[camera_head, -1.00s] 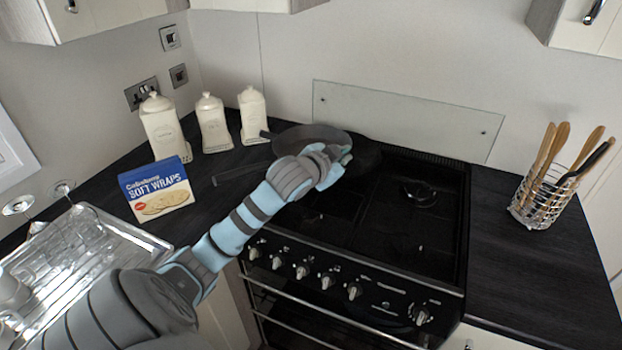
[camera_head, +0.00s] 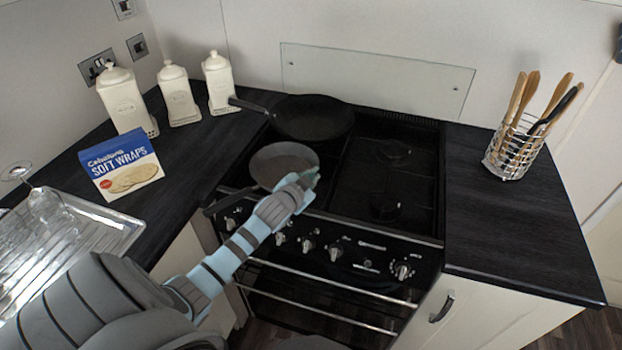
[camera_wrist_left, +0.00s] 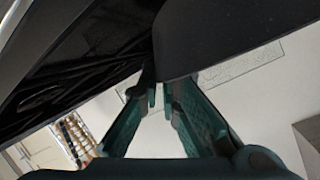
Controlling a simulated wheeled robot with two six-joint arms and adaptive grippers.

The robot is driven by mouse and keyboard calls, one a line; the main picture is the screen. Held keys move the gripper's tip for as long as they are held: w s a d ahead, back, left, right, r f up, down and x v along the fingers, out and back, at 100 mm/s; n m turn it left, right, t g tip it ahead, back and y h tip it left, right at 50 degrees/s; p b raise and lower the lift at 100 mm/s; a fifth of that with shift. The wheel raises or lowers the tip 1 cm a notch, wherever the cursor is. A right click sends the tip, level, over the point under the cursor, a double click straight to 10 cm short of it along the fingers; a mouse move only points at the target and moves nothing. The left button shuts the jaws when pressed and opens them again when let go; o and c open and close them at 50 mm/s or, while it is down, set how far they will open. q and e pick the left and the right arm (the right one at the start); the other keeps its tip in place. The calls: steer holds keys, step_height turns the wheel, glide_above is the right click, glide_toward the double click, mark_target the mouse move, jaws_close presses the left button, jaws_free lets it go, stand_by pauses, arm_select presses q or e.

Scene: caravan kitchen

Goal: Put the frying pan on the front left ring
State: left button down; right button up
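The grey frying pan (camera_head: 283,162) is over the front left part of the black hob, its dark handle pointing to the lower left. My left gripper (camera_head: 308,180) is at the pan's right-hand rim. In the left wrist view, its fingertips (camera_wrist_left: 161,95) are close together at the edge of the dark pan (camera_wrist_left: 205,35) and look shut on it. The front left ring is hidden under the pan. I cannot tell whether the pan's base touches the hob. My right gripper is not in view.
A second black pan (camera_head: 312,117) sits on the back left of the hob (camera_head: 340,190), its handle pointing left. The right-hand rings (camera_head: 386,206) are bare. White canisters (camera_head: 178,95), a soft wraps box (camera_head: 121,167) and a utensil basket (camera_head: 514,153) stand on the worktops.

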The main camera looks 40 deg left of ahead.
arm_select(q)
steer(key=c, duration=1.8)
jaws_free()
steer(key=p+v, duration=0.2)
steer(key=v, duration=1)
